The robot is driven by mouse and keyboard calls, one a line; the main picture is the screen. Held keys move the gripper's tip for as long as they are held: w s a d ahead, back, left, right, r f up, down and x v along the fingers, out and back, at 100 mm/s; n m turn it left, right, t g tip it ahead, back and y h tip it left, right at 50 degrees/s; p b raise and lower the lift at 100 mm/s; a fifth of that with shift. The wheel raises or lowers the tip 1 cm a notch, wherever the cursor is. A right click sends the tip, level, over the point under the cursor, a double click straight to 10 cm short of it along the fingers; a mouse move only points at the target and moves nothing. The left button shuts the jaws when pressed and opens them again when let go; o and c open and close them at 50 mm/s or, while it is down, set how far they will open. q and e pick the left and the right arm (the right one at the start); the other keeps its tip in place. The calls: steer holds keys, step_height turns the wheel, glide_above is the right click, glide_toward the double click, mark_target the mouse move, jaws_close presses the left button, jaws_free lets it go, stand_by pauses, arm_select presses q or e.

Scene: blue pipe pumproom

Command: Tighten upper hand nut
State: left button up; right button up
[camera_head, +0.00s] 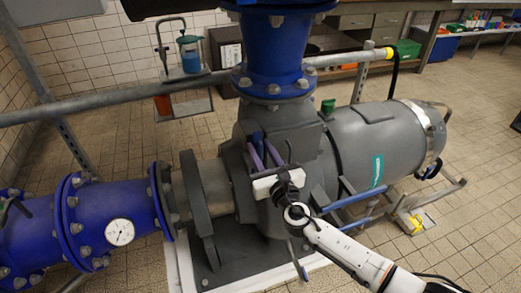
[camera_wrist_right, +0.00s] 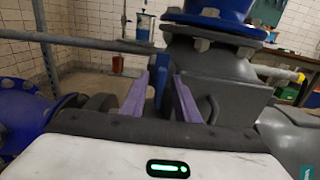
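My right gripper (camera_head: 261,148) reaches in from the lower right to the dark grey pump housing (camera_head: 279,120). Its two purple fingers stand apart in the right wrist view (camera_wrist_right: 161,82). A small blue upright part (camera_wrist_right: 159,66), perhaps the upper hand nut, shows between and beyond the fingertips. It also shows in the head view (camera_head: 258,137), close by the fingers and partly covered. I cannot tell whether either finger touches it. My left gripper is not in view.
A blue flanged pipe (camera_head: 270,48) rises above the housing. Another blue pipe (camera_head: 115,205) with a white gauge (camera_head: 119,232) lies at left. A grey rail (camera_head: 110,107) crosses behind. The grey motor (camera_head: 375,150) is at right. A blue-tipped lever (camera_head: 350,199) sticks out near my right arm.

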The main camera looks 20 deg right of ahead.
steer(key=shift+w, duration=0.2)
steer(key=shift+c, duration=0.4)
jaws_close()
